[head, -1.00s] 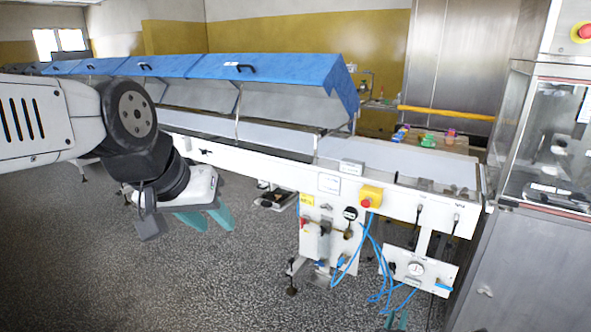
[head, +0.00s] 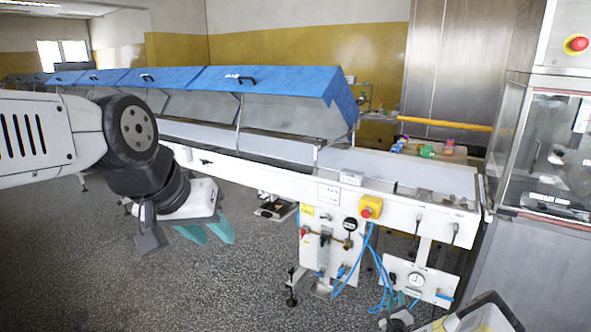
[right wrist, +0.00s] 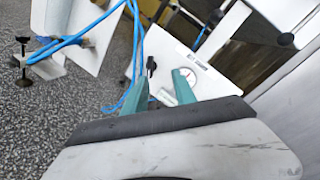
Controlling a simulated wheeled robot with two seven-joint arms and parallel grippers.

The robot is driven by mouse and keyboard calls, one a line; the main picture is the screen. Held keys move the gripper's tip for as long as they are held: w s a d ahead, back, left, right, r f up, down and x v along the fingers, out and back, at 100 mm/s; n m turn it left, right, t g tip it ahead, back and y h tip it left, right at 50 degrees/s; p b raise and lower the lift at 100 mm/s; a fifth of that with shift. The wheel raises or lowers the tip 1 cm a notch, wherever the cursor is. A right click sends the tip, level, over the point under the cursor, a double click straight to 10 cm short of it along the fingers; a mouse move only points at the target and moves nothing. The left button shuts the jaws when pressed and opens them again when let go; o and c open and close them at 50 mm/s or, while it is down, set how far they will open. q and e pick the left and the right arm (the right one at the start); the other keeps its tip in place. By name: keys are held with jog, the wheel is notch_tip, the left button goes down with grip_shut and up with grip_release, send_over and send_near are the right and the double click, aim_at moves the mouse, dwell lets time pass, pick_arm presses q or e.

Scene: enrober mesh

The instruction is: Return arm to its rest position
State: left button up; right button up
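My left gripper (head: 212,238) hangs in front of the conveyor's left part in the head view. Its two teal fingers point down with a gap between them, and nothing is held. My right gripper (head: 405,299) shows at the bottom of the head view, low in front of the conveyor's control panels, with part of my right arm at the lower edge. In the right wrist view the right gripper's (right wrist: 160,82) teal fingers stand apart with nothing between them. A white panel with a round gauge (right wrist: 286,39) lies beyond them; contact cannot be told.
A long white conveyor (head: 395,172) with raised blue covers (head: 265,80) crosses the view. Blue hoses (head: 378,262) hang from its panels. A steel cabinet (head: 530,250) with a glazed top stands at right. Coloured items (head: 428,151) sit behind the conveyor. Speckled floor is open at left.

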jog(key=w+a+r+n+y, duration=0.2)
jog(key=w+r+n+y, duration=0.2)
jog(key=w+r+n, duration=0.55)
jog(key=s+a+r+n+g+y, duration=0.1)
jog(key=a+r+n+g, duration=0.2)
jog(key=r, duration=0.7)
jog(key=s+a+r+n, duration=0.2)
jog(key=a+r+n, duration=0.2)
jog(key=r, duration=0.6)
jog(key=s+a+r+n+g+y, duration=0.1)
jog(key=a+r+n+g, duration=0.2)
jog(key=r, duration=0.7)
jog(key=s+a+r+n+g, duration=0.1)
jog(key=s+a+r+n, duration=0.2)
jog(key=s+r, duration=0.5)
jog(key=s+a+r+n+g, duration=0.1)
jog(key=s+a+r+n, duration=0.25)
jog(key=s+r, duration=0.5)
jog(key=s+a+n+g, duration=0.1)
jog(key=s+a+n, duration=0.1)
jog(key=s, duration=1)
jog(key=s+a+n+g+y, duration=0.1)
jog(key=s+a+n, duration=0.2)
jog(key=s, duration=1)
jog(key=shift+a+r, duration=0.15)
jog(key=shift+w, duration=0.15)
